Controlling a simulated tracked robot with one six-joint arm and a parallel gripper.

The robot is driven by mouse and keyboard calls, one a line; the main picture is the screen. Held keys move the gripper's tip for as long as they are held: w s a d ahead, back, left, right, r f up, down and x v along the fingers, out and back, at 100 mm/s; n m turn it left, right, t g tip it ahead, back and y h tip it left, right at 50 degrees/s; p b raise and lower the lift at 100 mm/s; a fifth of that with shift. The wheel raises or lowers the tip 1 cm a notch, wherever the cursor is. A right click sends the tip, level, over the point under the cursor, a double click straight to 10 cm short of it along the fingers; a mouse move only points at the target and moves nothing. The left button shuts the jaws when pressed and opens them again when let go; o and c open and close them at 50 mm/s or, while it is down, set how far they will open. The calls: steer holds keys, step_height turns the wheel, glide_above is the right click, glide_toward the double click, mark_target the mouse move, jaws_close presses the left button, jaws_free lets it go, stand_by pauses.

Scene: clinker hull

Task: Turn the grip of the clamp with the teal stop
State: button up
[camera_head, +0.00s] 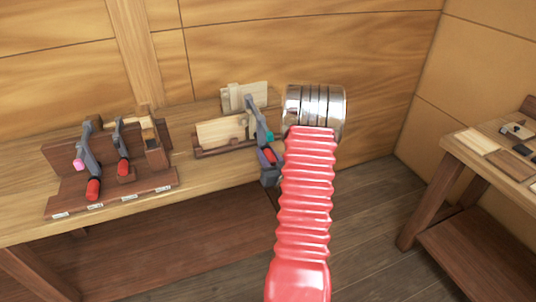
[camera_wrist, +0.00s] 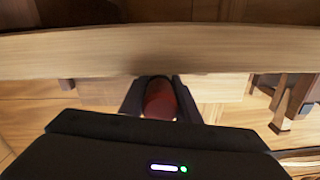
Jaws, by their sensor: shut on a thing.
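The clamp with the teal stop has a grey bar (camera_head: 257,115) that slants down over the front of the bench, with the teal stop (camera_head: 269,137) near its lower end. Its red grip (camera_head: 270,155) hangs below the stop, close to the bench's front edge. My gripper (camera_head: 268,160) is at this grip and partly hidden behind my red-sleeved arm. In the wrist view, the dark fingers of my gripper (camera_wrist: 160,88) stand on either side of the red grip (camera_wrist: 160,99), shut on it. The grip's turn angle cannot be told.
A brown rack (camera_head: 120,190) at the left of the bench holds two more clamps, one with a pink stop (camera_head: 79,165). Pale boards (camera_head: 222,132) stand beside the teal-stop clamp. A second table (camera_head: 470,165) stands at right. The floor between is clear.

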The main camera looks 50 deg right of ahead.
steer(key=o, duration=1)
steer(key=shift+o, duration=0.2)
steer(key=shift+s+a, duration=0.1)
steer(key=shift+s, duration=0.05)
steer(key=v, duration=1.3)
steer(key=shift+s, duration=0.25)
steer(key=shift+a, duration=0.1)
